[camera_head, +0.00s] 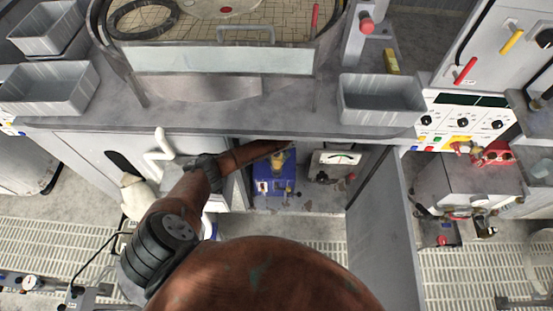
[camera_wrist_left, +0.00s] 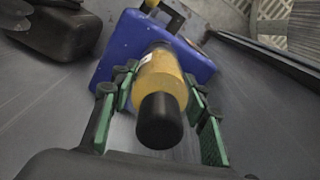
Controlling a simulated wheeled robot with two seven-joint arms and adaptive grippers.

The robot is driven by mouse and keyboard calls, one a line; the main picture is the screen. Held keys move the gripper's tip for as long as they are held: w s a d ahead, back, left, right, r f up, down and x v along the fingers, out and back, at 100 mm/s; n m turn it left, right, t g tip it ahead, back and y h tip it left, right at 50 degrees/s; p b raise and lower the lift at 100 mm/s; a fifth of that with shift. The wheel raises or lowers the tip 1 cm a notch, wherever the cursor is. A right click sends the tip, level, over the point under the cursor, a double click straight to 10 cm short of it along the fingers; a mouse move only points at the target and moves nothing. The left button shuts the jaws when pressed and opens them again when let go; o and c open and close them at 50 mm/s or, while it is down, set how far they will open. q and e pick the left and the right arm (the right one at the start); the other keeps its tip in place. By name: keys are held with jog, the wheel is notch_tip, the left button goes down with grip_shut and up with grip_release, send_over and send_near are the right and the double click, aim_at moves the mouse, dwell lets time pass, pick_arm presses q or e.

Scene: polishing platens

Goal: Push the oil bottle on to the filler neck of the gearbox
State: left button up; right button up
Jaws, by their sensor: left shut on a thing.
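The blue gearbox (camera_head: 268,188) sits in the open bay under the bench; it also shows behind the bottle in the left wrist view (camera_wrist_left: 112,50). The oil bottle (camera_wrist_left: 160,78) is yellow with a black end towards the wrist camera. My right gripper is not in view.
An open door (camera_head: 385,220) bounds the bay on the right. The bench edge (camera_head: 230,129) runs above my forearm. Grey trays (camera_head: 382,112) stand on the bench.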

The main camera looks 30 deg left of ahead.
aim_at(277, 163)
pick_arm(q)
jog(key=shift+p, duration=0.55)
dwell(1.0)
jog(key=shift+f+b, duration=0.8)
jog(key=shift+f, duration=0.95)
jog(key=o, duration=1.6)
jog(key=shift+c, duration=0.2)
notch_tip(277, 163, up, 12)
jog(key=shift+r, duration=0.1)
jog(key=shift+s, duration=0.15)
